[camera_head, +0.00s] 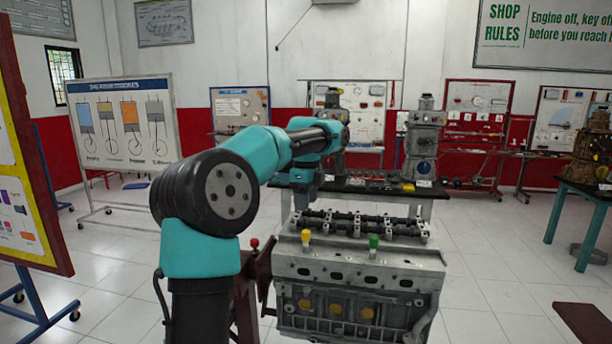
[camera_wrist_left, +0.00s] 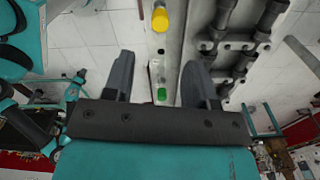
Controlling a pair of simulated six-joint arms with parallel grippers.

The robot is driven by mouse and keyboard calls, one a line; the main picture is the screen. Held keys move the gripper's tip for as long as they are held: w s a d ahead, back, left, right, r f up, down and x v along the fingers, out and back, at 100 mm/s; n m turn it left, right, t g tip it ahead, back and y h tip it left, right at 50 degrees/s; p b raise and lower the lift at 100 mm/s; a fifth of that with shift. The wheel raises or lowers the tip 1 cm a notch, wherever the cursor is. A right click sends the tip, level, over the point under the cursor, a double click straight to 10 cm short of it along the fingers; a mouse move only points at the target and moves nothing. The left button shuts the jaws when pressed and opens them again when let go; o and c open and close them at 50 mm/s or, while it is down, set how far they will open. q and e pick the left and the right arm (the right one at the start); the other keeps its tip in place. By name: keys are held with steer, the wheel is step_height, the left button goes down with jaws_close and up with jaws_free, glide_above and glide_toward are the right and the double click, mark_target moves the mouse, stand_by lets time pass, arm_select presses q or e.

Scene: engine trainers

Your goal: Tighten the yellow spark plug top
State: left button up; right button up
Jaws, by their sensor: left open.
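The yellow spark plug top (camera_head: 306,236) stands upright on the left part of the engine block's front ledge. The green spark plug top (camera_head: 374,242) stands to its right on the same ledge. My left gripper (camera_head: 301,203) hangs above the yellow top, apart from it. In the left wrist view its two fingers (camera_wrist_left: 161,76) are open and empty. There the yellow top (camera_wrist_left: 160,19) shows beyond the fingertips, and the green top (camera_wrist_left: 162,94) shows in the gap between the fingers. My right gripper is in neither view.
The grey engine block (camera_head: 355,270) carries a row of dark rocker parts (camera_head: 360,222) behind the plug tops. A red-knobbed lever (camera_head: 254,243) stands to its left. A dark bench (camera_head: 365,186) with engine parts is behind.

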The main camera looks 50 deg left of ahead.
arm_select(q)
step_height(320, 180, up, 7)
stand_by(0.3)
stand_by(0.5)
